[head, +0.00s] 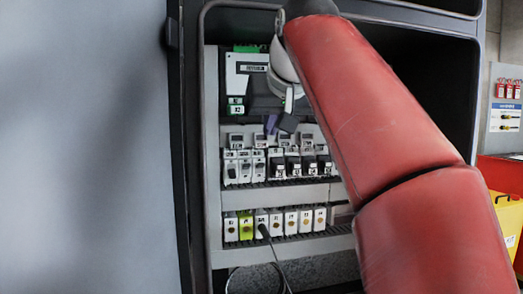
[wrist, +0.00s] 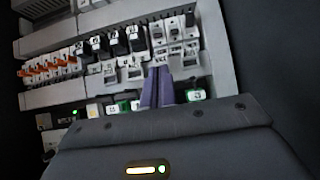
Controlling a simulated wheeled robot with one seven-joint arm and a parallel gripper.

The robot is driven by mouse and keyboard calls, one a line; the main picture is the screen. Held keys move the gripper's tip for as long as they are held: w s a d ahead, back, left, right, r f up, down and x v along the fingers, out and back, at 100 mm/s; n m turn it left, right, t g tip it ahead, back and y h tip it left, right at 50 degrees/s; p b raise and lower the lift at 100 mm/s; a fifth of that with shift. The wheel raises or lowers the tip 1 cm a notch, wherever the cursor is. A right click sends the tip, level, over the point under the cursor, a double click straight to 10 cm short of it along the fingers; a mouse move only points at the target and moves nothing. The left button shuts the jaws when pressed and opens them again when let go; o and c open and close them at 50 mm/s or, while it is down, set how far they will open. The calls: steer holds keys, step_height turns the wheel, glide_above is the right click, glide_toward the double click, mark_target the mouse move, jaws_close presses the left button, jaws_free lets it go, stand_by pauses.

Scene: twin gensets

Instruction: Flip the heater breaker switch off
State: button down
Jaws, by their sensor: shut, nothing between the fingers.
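The breaker row sits in the open cabinet, with white breakers (head: 245,168) on the left and black-fronted breakers (head: 293,165) to their right in the head view. In the wrist view the white breakers (wrist: 175,30) are at upper right and the black ones (wrist: 105,44) left of them. The labels are too small to tell which is the heater breaker. My gripper (head: 279,125) is shut and empty, its purple fingers (wrist: 157,72) pointing at the small grey-white modules beside the breaker row. I cannot tell whether the fingertips touch anything.
A terminal row (head: 276,222) with a black cable runs below the breakers. A white-faced controller (head: 245,72) is at upper left inside the cabinet. The grey cabinet door (head: 80,150) fills the left. My red arm covers the right part of the panel. A red-and-yellow cabinet stands at far right.

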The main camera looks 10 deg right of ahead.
mark_target(259, 159)
steer(key=b+x, duration=0.1)
steer(key=x, duration=0.9)
steer(key=shift+b, duration=0.3)
steer(key=shift+s+f+b, duration=0.15)
steer(key=shift+f+b, duration=0.15)
steer(key=shift+b, duration=0.45)
